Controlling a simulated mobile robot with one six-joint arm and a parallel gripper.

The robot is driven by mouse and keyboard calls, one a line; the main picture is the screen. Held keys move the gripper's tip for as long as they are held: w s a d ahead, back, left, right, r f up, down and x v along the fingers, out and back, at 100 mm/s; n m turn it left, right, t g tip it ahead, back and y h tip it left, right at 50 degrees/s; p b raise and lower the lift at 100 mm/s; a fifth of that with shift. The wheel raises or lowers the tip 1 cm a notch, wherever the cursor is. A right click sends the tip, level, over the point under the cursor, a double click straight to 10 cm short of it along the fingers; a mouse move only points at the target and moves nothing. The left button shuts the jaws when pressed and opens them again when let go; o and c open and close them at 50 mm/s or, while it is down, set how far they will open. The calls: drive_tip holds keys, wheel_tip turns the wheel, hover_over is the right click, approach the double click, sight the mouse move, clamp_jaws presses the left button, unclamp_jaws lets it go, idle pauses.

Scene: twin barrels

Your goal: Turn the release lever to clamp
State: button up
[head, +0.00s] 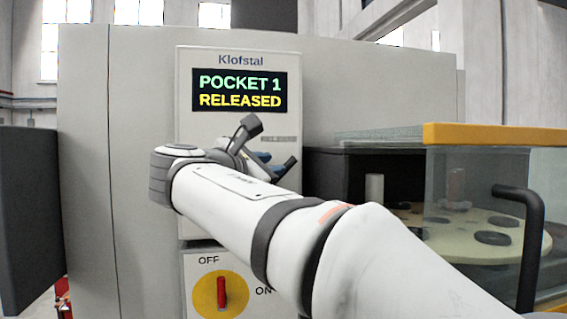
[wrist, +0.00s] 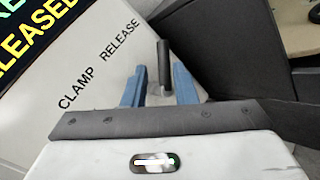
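The release lever (wrist: 163,56) shows in the wrist view as a short dark handle above a grey hub, near the RELEASE end of the CLAMP / RELEASE lettering. My gripper (wrist: 159,76) has blue fingers, set apart, with the lever between them. A gap shows on the left of the lever; whether the right finger touches it I cannot tell. In the head view my gripper (head: 263,162) is at the panel, partly hidden by my arm, and I cannot make out the lever there. The display (head: 240,90) reads POCKET 1 RELEASED.
Below the panel is a red knob (head: 222,292) on a yellow disc, marked OFF and ON. At the right, a glass guard (head: 480,200) with a yellow top rail and black handle (head: 530,240) stands before a round pocketed table (head: 445,235) holding a pale cylinder (head: 374,188).

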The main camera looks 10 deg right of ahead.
sight(289, 163)
drive_tip(key=shift+d, duration=0.2)
drive_tip(key=shift+p+x, duration=1.15)
drive_tip(key=shift+x, duration=2.85)
drive_tip(key=shift+s+d, duration=0.1)
drive_tip(key=shift+c, duration=0.6)
clamp_jaws()
